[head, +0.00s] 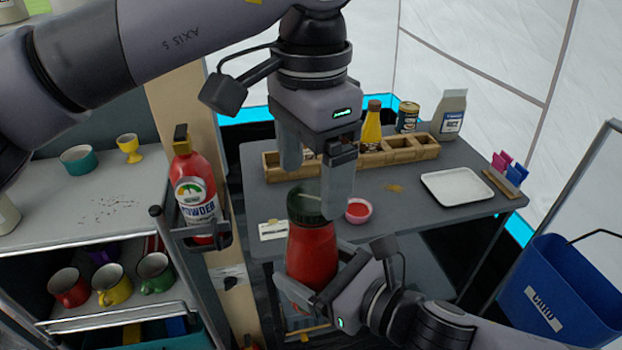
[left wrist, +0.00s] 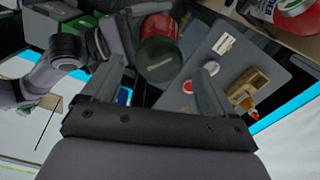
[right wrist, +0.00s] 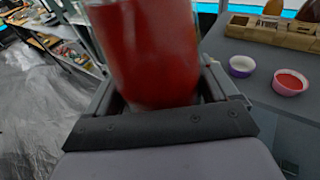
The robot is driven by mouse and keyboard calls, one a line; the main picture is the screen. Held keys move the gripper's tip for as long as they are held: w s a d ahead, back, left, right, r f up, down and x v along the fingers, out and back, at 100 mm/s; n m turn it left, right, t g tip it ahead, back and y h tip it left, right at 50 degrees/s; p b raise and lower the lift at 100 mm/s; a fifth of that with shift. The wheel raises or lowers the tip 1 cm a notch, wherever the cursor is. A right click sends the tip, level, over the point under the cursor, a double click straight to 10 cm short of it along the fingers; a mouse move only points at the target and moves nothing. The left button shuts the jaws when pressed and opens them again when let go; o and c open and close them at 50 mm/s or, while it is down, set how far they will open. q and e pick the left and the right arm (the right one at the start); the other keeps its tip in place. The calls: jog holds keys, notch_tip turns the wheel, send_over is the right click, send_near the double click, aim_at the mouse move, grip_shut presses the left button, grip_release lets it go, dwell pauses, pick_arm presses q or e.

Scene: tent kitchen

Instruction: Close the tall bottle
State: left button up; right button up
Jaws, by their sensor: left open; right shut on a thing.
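The tall bottle (head: 311,256) has a red body and a dark green lid (head: 306,203) on its top. My right gripper (head: 312,299) is shut on the lower part of the bottle and holds it roughly upright in front of the table. In the right wrist view the red body (right wrist: 148,50) fills the space between the fingers. My left gripper (head: 318,185) is open and points down just above the lid. In the left wrist view the lid (left wrist: 159,58) lies ahead between the two fingers, apart from them. I cannot tell whether the lid is fully seated.
The grey table (head: 440,205) bears a wooden box (head: 400,153), a white tray (head: 457,187) and a pink bowl of red stuff (head: 359,210). A blue bin (head: 570,295) is at the right.

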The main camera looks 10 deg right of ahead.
pick_arm(q)
notch_tip(320, 180, up, 2)
jog(key=shift+r, duration=0.2)
jog(key=shift+c, duration=0.4)
